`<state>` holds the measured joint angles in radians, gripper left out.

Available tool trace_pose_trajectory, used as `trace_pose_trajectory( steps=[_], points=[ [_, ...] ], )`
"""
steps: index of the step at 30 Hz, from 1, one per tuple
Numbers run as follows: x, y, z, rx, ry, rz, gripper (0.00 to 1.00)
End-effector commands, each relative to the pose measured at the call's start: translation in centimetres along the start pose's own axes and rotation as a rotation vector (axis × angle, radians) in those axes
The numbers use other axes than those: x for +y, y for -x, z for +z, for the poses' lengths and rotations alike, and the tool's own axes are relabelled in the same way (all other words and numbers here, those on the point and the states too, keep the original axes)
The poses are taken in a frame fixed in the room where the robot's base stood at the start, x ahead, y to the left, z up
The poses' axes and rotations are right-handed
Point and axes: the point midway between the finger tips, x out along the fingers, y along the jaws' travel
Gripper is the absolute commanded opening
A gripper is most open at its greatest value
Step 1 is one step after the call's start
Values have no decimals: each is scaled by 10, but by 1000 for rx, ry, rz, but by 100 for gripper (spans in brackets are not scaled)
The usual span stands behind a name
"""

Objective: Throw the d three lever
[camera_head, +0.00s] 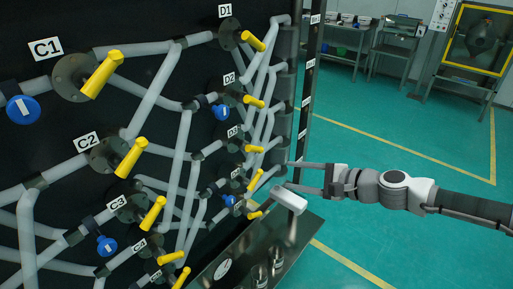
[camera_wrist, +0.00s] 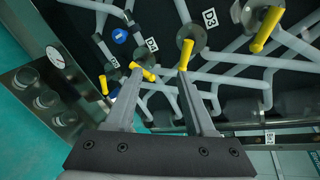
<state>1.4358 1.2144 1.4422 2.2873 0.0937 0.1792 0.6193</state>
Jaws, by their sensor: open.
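The D3 lever (camera_head: 254,149) is a yellow handle on a dark round hub, right of the D3 label (camera_head: 232,132) on the black panel. In the wrist view the D3 lever (camera_wrist: 186,55) points down from its hub, just beyond my right fingertip. The yellow D4 lever (camera_wrist: 143,72) lies beyond my left fingertip, partly behind it. My gripper (camera_head: 287,175) is open, its two fingers spread toward the panel from the right. It also shows in the wrist view (camera_wrist: 161,76), with nothing between the fingers. Whether a fingertip touches a lever, I cannot tell.
Grey pipes cross the panel among other yellow levers, such as the D2 lever (camera_head: 253,101), and blue valves (camera_head: 23,109). A metal console with gauges (camera_head: 223,268) stands below. Tables (camera_head: 345,43) stand at the back. The green floor at right is open.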

Motion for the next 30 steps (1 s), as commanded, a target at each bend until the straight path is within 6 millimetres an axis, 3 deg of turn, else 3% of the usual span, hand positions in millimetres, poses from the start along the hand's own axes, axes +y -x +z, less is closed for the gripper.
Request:
trace_pose_trajectory(
  steps=[4,11,30],
  points=[
    [-28,18,-1,-8,-33,-104,55],
    [-36,13,-1,-10,-41,-127,55],
    [-47,-86,1,-12,-39,-123,55]
  ],
)
